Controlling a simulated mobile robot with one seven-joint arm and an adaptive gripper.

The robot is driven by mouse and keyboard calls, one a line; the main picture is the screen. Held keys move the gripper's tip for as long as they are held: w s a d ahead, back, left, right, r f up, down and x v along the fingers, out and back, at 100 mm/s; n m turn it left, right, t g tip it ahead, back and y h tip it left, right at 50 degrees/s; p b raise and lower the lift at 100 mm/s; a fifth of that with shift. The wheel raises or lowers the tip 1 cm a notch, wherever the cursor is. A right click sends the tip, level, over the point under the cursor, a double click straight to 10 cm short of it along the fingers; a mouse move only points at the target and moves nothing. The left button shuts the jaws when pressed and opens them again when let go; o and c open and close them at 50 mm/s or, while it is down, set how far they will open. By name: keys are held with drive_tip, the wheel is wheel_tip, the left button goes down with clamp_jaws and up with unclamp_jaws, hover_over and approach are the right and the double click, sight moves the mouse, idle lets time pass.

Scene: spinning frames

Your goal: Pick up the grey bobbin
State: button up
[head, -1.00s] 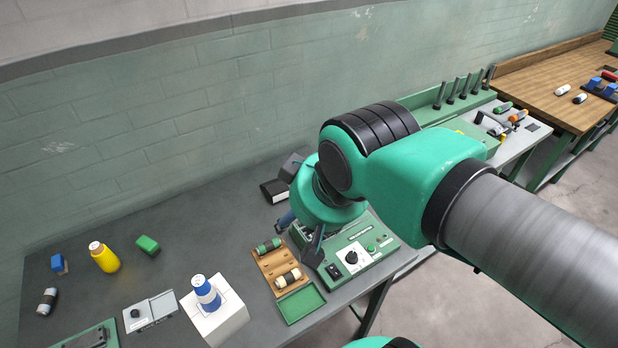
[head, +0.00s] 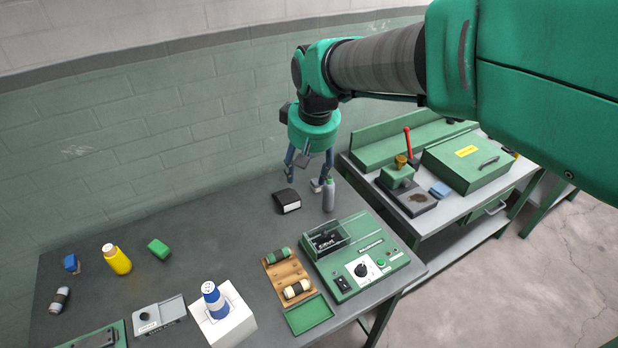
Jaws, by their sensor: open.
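The grey bobbin (head: 60,299), a small cylinder with a pale grey middle and dark ends, lies on its side at the far left of the dark bench. My gripper (head: 303,180) hangs with its fingers apart over the back right of the bench, far to the right of the bobbin. It is near a black box and a grey bottle. Nothing shows held between the fingers. A green-wound bobbin (head: 278,256) and a cream-wound bobbin (head: 297,289) lie on a wooden rack (head: 284,270).
A black box (head: 286,202) and grey bottle (head: 328,196) stand near my gripper. A green control unit (head: 362,262) and green tray (head: 309,315) are at right. A yellow bottle (head: 117,260), blue block (head: 72,264) and green block (head: 158,248) stand near the bobbin. The middle back is clear.

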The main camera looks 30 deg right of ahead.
drive_tip(key=w+d+f+g, duration=0.2)
drive_tip(key=w+d+f, duration=0.7)
drive_tip(key=w, duration=0.1)
drive_tip(key=g, duration=0.1)
hover_over(328, 200)
drive_tip(key=w+d, duration=0.1)
drive_tip(key=w, duration=0.1)
drive_tip(key=shift+y, duration=0.3)
drive_tip(key=f, duration=0.5)
drive_tip(key=f+p, duration=0.1)
drive_tip(key=f, duration=0.5)
drive_tip(key=shift+s+f, duration=0.2)
drive_tip(key=shift+f, duration=0.1)
drive_tip(key=shift+w+d+f, duration=0.1)
drive_tip(key=shift+d+f, duration=0.15)
drive_tip(key=shift+f, duration=0.1)
drive_tip(key=shift+f+b, duration=0.6)
drive_tip(key=shift+f, duration=3.65)
drive_tip(key=shift+a+f+b, duration=0.1)
drive_tip(key=shift+f+b, duration=0.4)
drive_tip(key=shift+f, duration=2.1)
